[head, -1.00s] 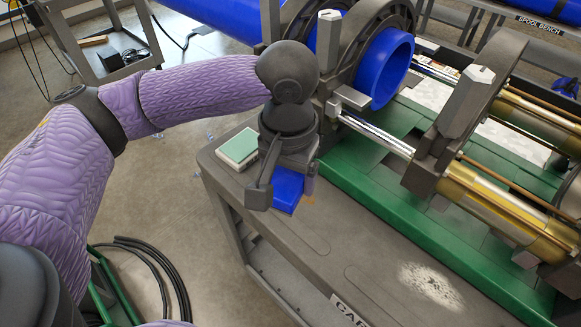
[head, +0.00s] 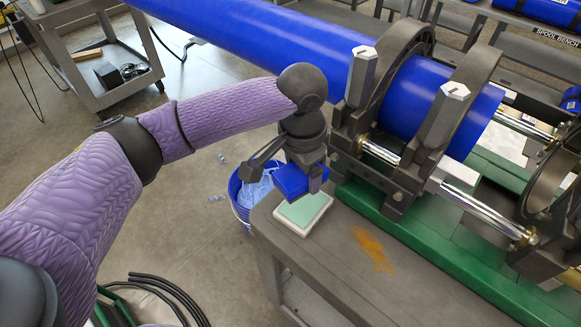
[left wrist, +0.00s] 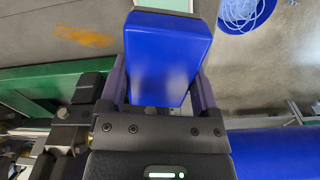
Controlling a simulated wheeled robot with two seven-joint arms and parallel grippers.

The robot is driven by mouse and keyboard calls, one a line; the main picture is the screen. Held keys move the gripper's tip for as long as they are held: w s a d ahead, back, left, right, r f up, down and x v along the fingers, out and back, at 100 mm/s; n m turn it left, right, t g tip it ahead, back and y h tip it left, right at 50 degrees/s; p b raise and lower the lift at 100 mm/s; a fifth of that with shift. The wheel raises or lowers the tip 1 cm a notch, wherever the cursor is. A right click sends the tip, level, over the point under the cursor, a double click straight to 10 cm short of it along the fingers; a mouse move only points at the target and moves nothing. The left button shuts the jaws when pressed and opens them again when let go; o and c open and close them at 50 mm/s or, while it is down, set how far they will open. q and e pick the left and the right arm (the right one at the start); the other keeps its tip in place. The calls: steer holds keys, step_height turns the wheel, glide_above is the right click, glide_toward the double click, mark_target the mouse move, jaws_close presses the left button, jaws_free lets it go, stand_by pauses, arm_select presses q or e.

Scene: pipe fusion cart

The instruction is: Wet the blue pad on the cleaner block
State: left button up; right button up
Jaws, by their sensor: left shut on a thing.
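The blue pad (head: 291,184) is a smooth blue block held in my left gripper (head: 306,172). In the left wrist view the blue pad (left wrist: 165,58) sits between the two fingers, which are shut on it. A strip of the cleaner block (left wrist: 163,4) shows at the top of the left wrist view. My right gripper is not in view.
A blue bucket (head: 241,213) with pale blue contents stands on the floor left of the cart. Pipe clamps (head: 375,95) around a long blue pipe (head: 240,45) stand close right of my gripper. An orange stain (head: 372,247) marks the bare cart top (head: 420,285).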

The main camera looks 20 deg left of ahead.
mark_target(306, 203)
arm_select(q)
steer(key=w+m, duration=0.1)
steer(key=f+m+p, duration=0.1)
steer(key=m, duration=0.1)
steer(key=shift+w+d+f, duration=0.15)
steer(key=shift+w+f, duration=0.15)
steer(key=shift+w, duration=0.05)
steer(key=shift+w+d+f+m+p, duration=0.1)
steer(key=shift+w+f+m+p, duration=0.1)
steer(key=shift+f+m+p, duration=0.5)
steer(key=shift+m+b, duration=0.3)
steer(key=shift+m, duration=0.1)
step_height(306, 203, down, 6)
steer(key=b, duration=0.7)
steer(key=shift+f+b, duration=0.1)
steer(key=shift+b, duration=0.2)
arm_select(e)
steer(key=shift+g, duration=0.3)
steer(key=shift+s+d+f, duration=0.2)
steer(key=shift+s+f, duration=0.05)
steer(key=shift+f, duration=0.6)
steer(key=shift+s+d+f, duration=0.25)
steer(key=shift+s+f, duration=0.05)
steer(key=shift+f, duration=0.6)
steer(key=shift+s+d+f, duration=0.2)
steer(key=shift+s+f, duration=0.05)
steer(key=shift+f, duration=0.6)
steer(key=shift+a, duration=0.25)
